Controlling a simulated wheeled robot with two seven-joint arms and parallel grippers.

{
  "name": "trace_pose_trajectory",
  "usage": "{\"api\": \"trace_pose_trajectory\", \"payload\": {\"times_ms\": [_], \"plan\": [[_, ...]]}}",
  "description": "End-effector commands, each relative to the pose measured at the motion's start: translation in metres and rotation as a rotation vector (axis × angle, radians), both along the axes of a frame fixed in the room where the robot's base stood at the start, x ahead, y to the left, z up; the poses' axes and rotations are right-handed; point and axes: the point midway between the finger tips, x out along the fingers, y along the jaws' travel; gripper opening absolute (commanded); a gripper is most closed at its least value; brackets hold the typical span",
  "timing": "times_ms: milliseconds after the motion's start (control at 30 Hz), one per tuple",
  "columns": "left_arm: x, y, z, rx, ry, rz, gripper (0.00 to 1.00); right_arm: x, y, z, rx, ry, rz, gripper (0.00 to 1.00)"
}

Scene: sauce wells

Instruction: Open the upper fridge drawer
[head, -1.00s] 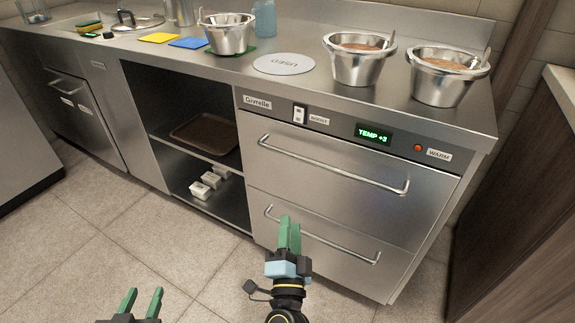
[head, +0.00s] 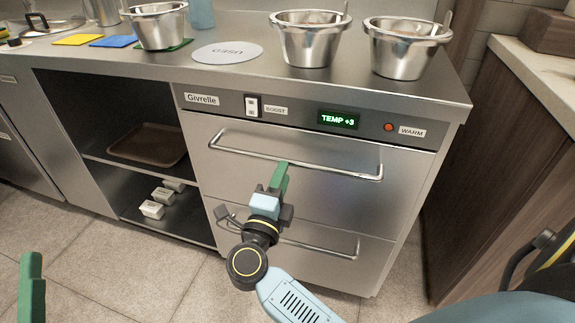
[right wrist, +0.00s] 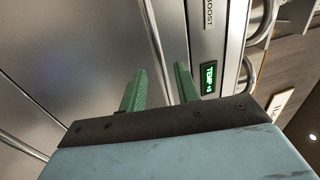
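The upper fridge drawer (head: 300,185) is a steel front, shut flush with the unit, with a long horizontal bar handle (head: 300,157). My right gripper (head: 281,172) is in front of this drawer, its green fingers just at or below the bar in the head view. In the right wrist view the two fingers (right wrist: 160,90) stand apart, and the bar handle (right wrist: 155,40) runs between them. Contact with the bar cannot be told. My left gripper (head: 32,285) shows only as one green finger at the lower left edge, far from the drawer.
The lower drawer (head: 335,262) is shut below. A display reading TEMP +3 (head: 338,119) and a boost switch (head: 252,105) sit above. Steel bowls (head: 310,42) stand on the counter. Open shelves (head: 75,150) are at left, a wooden cabinet (head: 500,170) at right.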

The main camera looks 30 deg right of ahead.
Motion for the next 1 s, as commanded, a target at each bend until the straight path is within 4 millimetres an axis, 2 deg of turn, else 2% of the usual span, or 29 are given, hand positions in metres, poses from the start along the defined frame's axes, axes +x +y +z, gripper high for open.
{"api": "trace_pose_trajectory", "payload": {"times_ms": [100,300,667,900,1000], "plan": [[-0.003,0.001,0.002,-0.019,-0.066,0.001,0.36,0.015,-0.017,0.004,-0.003,-0.006,-0.001,0.32],[-0.009,0.003,0.009,-0.043,-0.144,0.002,0.36,0.028,-0.033,0.008,-0.002,-0.002,0.0,0.32],[-0.01,0.003,0.012,-0.047,-0.163,0.002,0.36,0.031,-0.037,0.01,-0.002,0.001,0.0,0.32],[-0.01,0.003,0.012,-0.047,-0.163,0.002,0.36,0.031,-0.036,0.01,-0.001,0.0,0.0,0.02],[-0.01,0.003,0.012,-0.047,-0.162,0.002,0.36,0.031,-0.036,0.009,-0.001,0.0,0.0,0.0]]}}
